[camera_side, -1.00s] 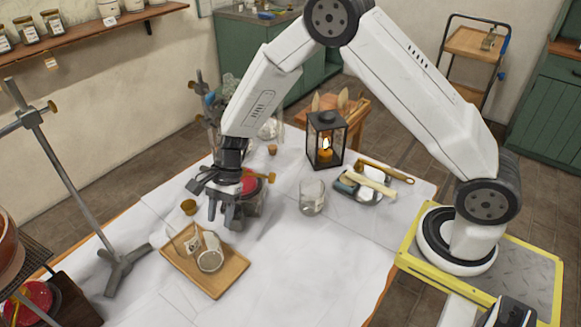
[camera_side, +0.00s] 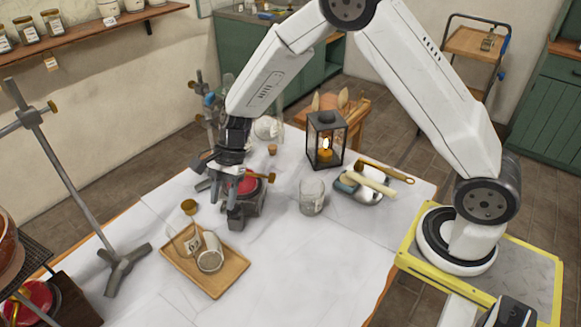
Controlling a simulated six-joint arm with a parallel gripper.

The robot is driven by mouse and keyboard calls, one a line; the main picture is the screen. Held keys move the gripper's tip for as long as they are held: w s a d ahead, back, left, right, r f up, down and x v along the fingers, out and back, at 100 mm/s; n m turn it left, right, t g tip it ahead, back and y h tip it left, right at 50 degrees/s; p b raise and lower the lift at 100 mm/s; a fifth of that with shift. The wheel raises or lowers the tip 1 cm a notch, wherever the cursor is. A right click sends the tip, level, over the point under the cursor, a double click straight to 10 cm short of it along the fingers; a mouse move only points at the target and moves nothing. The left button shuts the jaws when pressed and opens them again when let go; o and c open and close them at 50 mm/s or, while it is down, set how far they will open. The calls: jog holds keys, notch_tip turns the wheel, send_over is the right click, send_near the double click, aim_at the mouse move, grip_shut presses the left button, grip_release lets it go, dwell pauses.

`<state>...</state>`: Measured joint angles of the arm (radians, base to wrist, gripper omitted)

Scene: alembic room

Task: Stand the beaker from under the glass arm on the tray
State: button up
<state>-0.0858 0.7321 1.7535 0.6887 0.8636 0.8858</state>
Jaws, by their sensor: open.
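A wooden tray (camera_side: 226,282) lies on the white table, front left of centre. A clear glass vessel (camera_side: 181,241) and a pale round-mouthed cup (camera_side: 210,257) are on it. A clear beaker (camera_side: 312,198) stands upright on the table, right of my gripper, with no glass arm visible over it. A round glass flask (camera_side: 267,128) shows at the back, partly behind my arm. My gripper (camera_side: 236,214) points down behind the tray, in front of a dark stand with a red top (camera_side: 249,186). Its jaws are open, and I see nothing between them.
A lit lantern (camera_side: 326,140) stands behind the beaker. A dish with brushes and cloth (camera_side: 366,188) is at the right. A cork (camera_side: 189,206) shows behind the tray. A metal stand (camera_side: 125,265) is at the left. The table right of the tray is clear.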

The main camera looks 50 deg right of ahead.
jog(key=shift+d+r, duration=0.1)
jog(key=s+d+r+n+t+h, duration=0.2)
jog(key=s+d+r+n, duration=0.1)
jog(key=s+d+n, duration=0.3)
jog(key=s+d+r+n+t+h, duration=0.2)
jog(key=s+d+n, duration=0.4)
jog(key=s+n, duration=0.3)
jog(key=shift+s+r+h, duration=0.65)
jog(key=shift+r+h, duration=0.05)
jog(key=shift+h, duration=0.1)
jog(key=shift+d, duration=0.1)
